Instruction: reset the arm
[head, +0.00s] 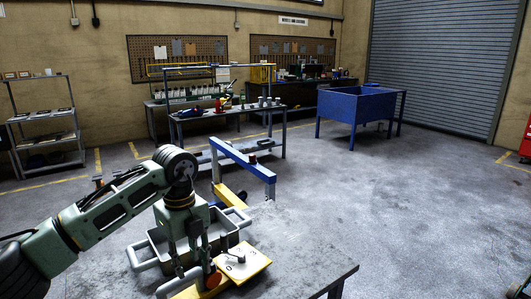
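My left gripper (193,268) points down over the near table, its two fingers apart with no object clearly held between them. Just below and to the right of it are an orange-red round part (214,279) and a yellow plate (247,262) with dark marks and a small dark lever or pin on top. A grey tray-like body with bar handles (150,265) sits behind and around the gripper, partly hidden by it. I cannot tell which part is the jack's arm. My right gripper is out of view.
The grey table top (305,252) is clear to the right. A blue and yellow frame (243,160) stands just beyond it. Farther back are a workbench (225,115) with small items, a blue bin on legs (357,106), shelves (45,120) and open concrete floor on the right.

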